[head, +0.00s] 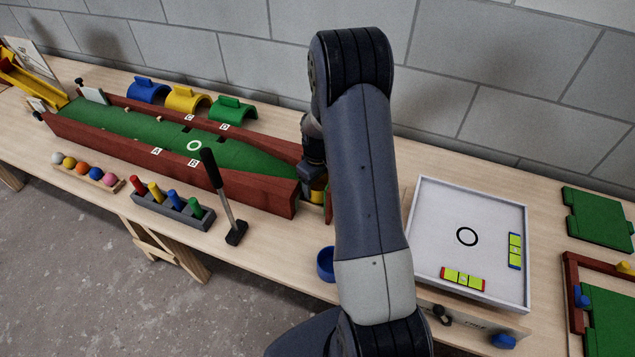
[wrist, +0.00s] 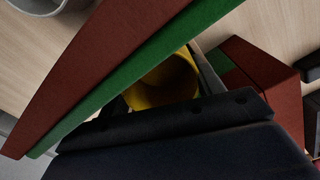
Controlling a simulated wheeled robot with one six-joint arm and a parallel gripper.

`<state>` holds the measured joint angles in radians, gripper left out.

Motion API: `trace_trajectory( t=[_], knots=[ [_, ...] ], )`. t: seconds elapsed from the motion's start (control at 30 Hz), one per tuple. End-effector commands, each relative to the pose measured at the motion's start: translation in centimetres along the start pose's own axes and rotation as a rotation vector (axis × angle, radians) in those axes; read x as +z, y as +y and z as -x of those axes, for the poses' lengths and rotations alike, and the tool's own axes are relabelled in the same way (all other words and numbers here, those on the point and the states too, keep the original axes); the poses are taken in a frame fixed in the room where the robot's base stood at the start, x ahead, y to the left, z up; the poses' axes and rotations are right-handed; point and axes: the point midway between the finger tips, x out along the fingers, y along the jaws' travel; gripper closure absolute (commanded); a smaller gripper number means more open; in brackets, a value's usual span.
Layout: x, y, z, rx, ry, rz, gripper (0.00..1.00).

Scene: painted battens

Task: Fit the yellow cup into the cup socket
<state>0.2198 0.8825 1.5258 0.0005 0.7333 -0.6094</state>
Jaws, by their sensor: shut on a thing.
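My gripper (head: 313,178) is at the right end of the mini-golf lane (head: 180,148), largely hidden behind my arm. It is shut on the yellow cup (head: 317,193), of which a small part shows. In the wrist view the yellow cup (wrist: 166,84) shows its open, hollow inside between the grey fingers, partly covered by a red and green board (wrist: 130,65) that crosses the view. I cannot make out the cup socket, nor whether the cup touches the lane or the board.
A blue cup (head: 325,264) stands near the table's front edge. A putter (head: 224,198), a rack of coloured pegs (head: 172,208) and a row of balls (head: 88,172) lie before the lane. A white tray (head: 468,205) is right of my arm. Coloured arches (head: 187,99) stand behind.

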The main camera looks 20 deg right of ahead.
Motion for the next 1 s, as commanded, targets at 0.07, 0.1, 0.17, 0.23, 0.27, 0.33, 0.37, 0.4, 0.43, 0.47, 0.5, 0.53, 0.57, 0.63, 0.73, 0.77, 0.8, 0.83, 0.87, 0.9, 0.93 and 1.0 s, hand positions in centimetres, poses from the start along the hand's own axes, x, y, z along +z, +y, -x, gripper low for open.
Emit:
trace_trajectory(
  t=[0.07,0.1,0.17,0.23,0.27,0.33,0.37,0.4,0.43,0.47,0.5,0.53,0.57,0.63,0.73,0.77,0.8,0.83,0.87,0.9,0.93,1.0],
  knots=[
    [0.0,0.0,-0.3,0.000,0.000,0.000,0.63],
    [0.0,0.0,-0.4,0.000,0.000,0.000,0.63],
    [0.0,0.0,-0.6,0.000,0.000,0.000,0.63],
    [0.0,0.0,-0.8,0.000,0.000,0.000,0.63],
    [0.0,0.0,-0.8,0.000,0.000,0.000,0.63],
    [0.0,0.0,-1.0,0.000,0.000,0.000,0.63],
    [0.0,0.0,-1.1,0.000,0.000,0.000,0.63],
    [0.0,0.0,-1.2,0.000,0.000,0.000,0.63],
    [0.0,0.0,-1.3,0.000,0.000,0.000,0.63],
    [0.0,0.0,-1.2,0.000,0.001,0.000,0.35],
    [0.0,0.0,-1.1,0.000,0.001,0.000,0.32],
    [0.0,0.0,-1.1,0.000,0.000,0.000,0.29],
    [0.0,0.0,-1.1,0.000,0.000,0.000,0.27],
    [0.0,0.0,-1.2,0.000,0.000,0.000,0.21],
    [0.0,-0.1,-1.2,-0.001,-0.001,0.000,0.13],
    [0.0,-0.1,-1.2,-0.001,-0.001,0.000,0.11],
    [0.0,-0.1,-1.2,-0.001,-0.001,0.000,0.11],
    [0.0,-0.1,-1.2,-0.001,-0.001,0.000,0.11],
    [0.0,-0.1,-1.2,-0.001,-0.001,0.000,0.11],
    [0.0,-0.1,-1.2,-0.001,-0.001,0.000,0.11],
    [0.1,-0.1,-1.2,-0.002,-0.002,0.000,0.11],
    [0.1,-0.1,-1.1,-0.002,-0.002,0.000,0.11]
  ],
)
